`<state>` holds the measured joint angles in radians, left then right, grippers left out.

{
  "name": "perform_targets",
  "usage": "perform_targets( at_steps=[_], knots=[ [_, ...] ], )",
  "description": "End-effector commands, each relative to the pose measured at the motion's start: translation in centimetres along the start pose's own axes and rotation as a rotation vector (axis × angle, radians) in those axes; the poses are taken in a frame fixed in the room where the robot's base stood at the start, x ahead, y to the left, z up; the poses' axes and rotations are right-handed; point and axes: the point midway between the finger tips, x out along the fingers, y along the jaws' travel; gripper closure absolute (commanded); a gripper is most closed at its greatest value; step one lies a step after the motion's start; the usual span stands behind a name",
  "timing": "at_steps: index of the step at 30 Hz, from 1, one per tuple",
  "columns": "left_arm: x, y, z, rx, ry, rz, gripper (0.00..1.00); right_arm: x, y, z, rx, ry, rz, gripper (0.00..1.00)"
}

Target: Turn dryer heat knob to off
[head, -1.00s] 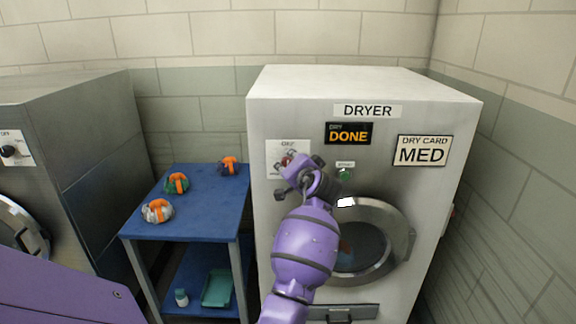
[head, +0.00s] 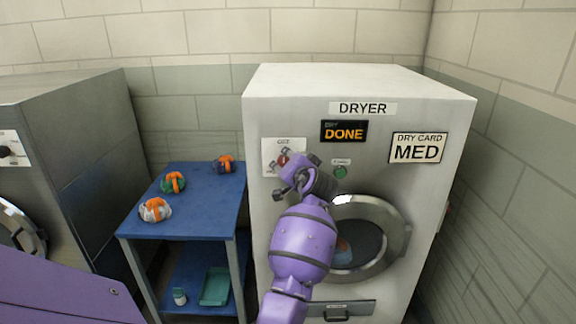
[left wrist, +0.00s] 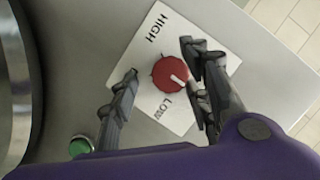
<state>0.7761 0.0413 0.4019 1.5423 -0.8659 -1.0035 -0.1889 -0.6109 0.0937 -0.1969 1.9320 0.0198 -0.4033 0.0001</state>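The red heat knob (left wrist: 170,73) sits on a white label plate (left wrist: 150,45) on the white dryer (head: 360,90). In the left wrist view its white pointer line slants down and right, toward the right-hand finger and near the word LOW; HIGH reads on the upper-left side. The OFF marking cannot be read in the wrist view. My left gripper (left wrist: 163,92) is open, with one finger on each side of the knob; contact cannot be told. In the head view the left gripper (head: 279,178) partly covers the knob and plate (head: 270,150). My right gripper is not in view.
A green button (head: 340,172) is right of the plate, above the round dryer door (head: 400,235). The display (head: 344,131) reads DONE and a card (head: 418,148) reads MED.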

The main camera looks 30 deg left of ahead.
Motion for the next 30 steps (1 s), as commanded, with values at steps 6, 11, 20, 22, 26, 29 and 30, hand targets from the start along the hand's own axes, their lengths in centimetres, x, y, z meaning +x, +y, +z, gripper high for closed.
perform_targets(
  at_steps=[6,11,20,22,26,29,30],
  knots=[
    [0.1,0.0,0.3,0.002,-0.007,0.000,0.59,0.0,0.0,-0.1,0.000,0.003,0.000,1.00],
    [0.1,-0.1,0.2,0.001,-0.003,-0.002,0.59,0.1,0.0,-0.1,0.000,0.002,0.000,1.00],
    [-4.0,-0.1,0.0,-0.003,0.002,-0.002,0.59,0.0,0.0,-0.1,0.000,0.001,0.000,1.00],
    [-5.6,-0.1,0.0,-0.004,0.002,-0.001,0.59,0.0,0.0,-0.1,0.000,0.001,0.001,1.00],
    [-8.3,-0.1,0.0,-0.003,0.001,-0.001,0.59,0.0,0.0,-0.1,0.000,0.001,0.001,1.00],
    [-10.0,-0.1,0.1,-0.002,-0.001,-0.001,0.59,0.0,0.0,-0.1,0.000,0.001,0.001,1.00],
    [-10.6,-0.1,0.1,-0.001,0.000,-0.001,0.59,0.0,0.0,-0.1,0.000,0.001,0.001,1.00]
  ],
)
